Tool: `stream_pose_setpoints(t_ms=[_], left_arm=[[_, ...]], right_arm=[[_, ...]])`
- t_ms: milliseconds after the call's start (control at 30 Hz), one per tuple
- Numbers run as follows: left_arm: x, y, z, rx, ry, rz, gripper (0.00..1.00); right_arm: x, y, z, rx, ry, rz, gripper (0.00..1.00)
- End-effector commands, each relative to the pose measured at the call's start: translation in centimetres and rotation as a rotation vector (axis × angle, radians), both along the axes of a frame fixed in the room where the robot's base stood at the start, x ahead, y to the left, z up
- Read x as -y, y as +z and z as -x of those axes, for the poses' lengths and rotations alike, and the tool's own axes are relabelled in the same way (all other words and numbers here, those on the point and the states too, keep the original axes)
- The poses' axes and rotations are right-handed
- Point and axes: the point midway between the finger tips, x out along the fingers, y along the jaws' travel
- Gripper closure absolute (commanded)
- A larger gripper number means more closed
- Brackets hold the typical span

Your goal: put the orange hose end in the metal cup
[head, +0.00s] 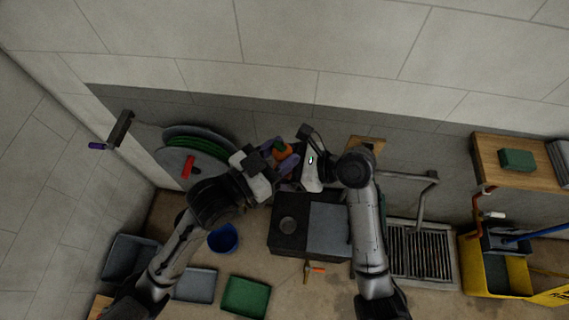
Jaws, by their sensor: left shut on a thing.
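The orange hose end (283,151) shows at the fingers of my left gripper (286,165), which is shut on it in front of the back wall, right of the hose reel. The fingers and wrist partly cover it. A small round grey shape (288,225), which looks like the metal cup, is on the left part of the dark bench (289,246). It lies below the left gripper in the picture, apart from the hose end. My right gripper (309,150) is close to the right of the left one; its finger gap is not clear.
A blue bucket (223,238), grey trays (195,285) and a green tray (246,296) lie on the floor. A drain grate (421,251), a yellow mop bucket (493,277) and a wooden shelf (490,157) are right.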

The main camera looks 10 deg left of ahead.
Motion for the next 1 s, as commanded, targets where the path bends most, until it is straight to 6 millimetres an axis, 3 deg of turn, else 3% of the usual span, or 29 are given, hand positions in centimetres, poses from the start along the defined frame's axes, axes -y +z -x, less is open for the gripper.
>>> stream_pose_setpoints(t_ms=[67, 667, 700, 1000], left_arm=[[0.01, 0.08, 0.01, 0.002, 0.0, 0.001, 0.88], [0.05, 0.07, 0.07, 0.001, -0.002, 0.002, 0.88], [0.06, 0.07, 0.07, 0.0, -0.002, 0.001, 0.56], [0.02, 0.03, 0.03, -0.001, -0.001, 0.001, 0.29]], right_arm=[[0.01, 0.01, 0.01, 0.0, 0.0, 0.0, 0.25], [0.09, 0.03, -0.09, 0.001, -0.003, 0.0, 0.82], [0.09, 0.08, -0.1, 0.002, -0.004, -0.001, 0.84], [0.03, 0.09, -0.03, 0.001, -0.001, -0.001, 0.84]])
